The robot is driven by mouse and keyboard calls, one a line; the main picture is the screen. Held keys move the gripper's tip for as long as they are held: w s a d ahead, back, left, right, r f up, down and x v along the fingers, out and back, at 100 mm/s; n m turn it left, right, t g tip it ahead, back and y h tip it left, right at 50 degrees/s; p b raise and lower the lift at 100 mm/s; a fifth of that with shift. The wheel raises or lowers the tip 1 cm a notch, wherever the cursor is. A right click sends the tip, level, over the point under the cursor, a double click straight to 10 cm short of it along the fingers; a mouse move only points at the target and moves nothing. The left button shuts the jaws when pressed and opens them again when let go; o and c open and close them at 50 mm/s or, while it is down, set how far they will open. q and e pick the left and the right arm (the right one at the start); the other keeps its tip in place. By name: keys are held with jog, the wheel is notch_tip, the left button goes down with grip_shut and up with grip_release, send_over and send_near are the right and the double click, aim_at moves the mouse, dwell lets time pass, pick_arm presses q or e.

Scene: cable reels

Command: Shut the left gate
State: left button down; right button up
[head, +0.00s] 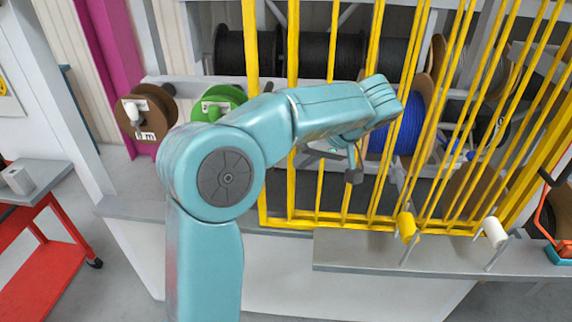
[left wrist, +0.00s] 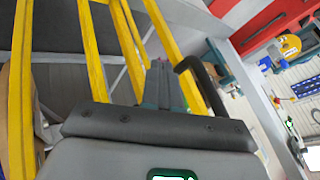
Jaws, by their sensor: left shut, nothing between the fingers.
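Yellow barred gatework (head: 292,120) stands in front of the cable reels in the head view. Its upright bars and a second, slanting set overlap at the right, so I cannot tell exactly where the left gate ends. My left gripper (head: 345,160) is at the bars, partly hidden behind my own wrist. In the left wrist view its fingers (left wrist: 164,84) are shut and empty, close to the yellow bars (left wrist: 90,50). A black curved handle (left wrist: 196,72) is just right of the fingertips; whether they touch it I cannot tell. My right gripper is not in view.
A blue cable reel (head: 410,125) and black reels (head: 330,55) sit behind the bars. Brown (head: 160,115) and green (head: 222,98) reels are at left. A grey ledge (head: 400,250) runs below. A red cart (head: 45,255) stands at far left.

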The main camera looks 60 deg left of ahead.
aim_at(284, 161)
pick_arm(q)
jog(key=s, duration=0.1)
jog(key=s+a, duration=0.2)
jog(key=shift+s+f, duration=0.2)
jog(key=shift+s, duration=0.15)
jog(key=shift+a, duration=0.1)
